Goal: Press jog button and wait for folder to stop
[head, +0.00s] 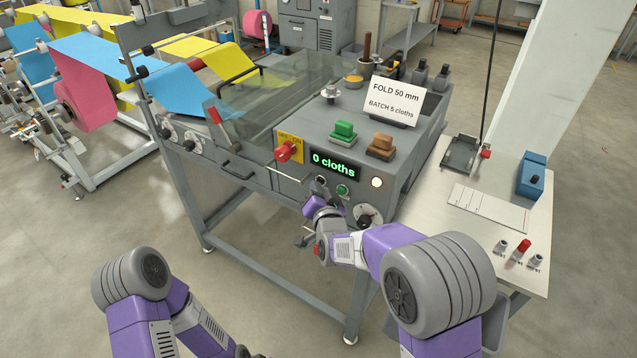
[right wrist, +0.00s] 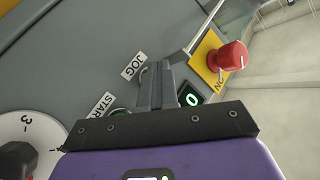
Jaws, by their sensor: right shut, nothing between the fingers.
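The grey folder machine (head: 235,150) stands in the middle of the head view. Its green display (head: 333,164) reads "0 cloths". On its front panel, my right gripper (head: 320,186) is at the jog button area, beside the green start button (head: 342,191). In the right wrist view my right gripper (right wrist: 155,85) is shut and empty, its fingertips next to the JOG label (right wrist: 134,66). The fingers mostly hide the jog button, so I cannot tell whether they touch it. My left arm shows at lower left; its gripper is out of the picture.
A red switch on a yellow plate (head: 288,150) is close to my right gripper. A dial (head: 367,216) lies on its other side. Green (head: 343,132) and orange (head: 381,145) blocks and a "FOLD 50 mm" card (head: 393,100) are on top. A white side table (head: 505,180) stands right.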

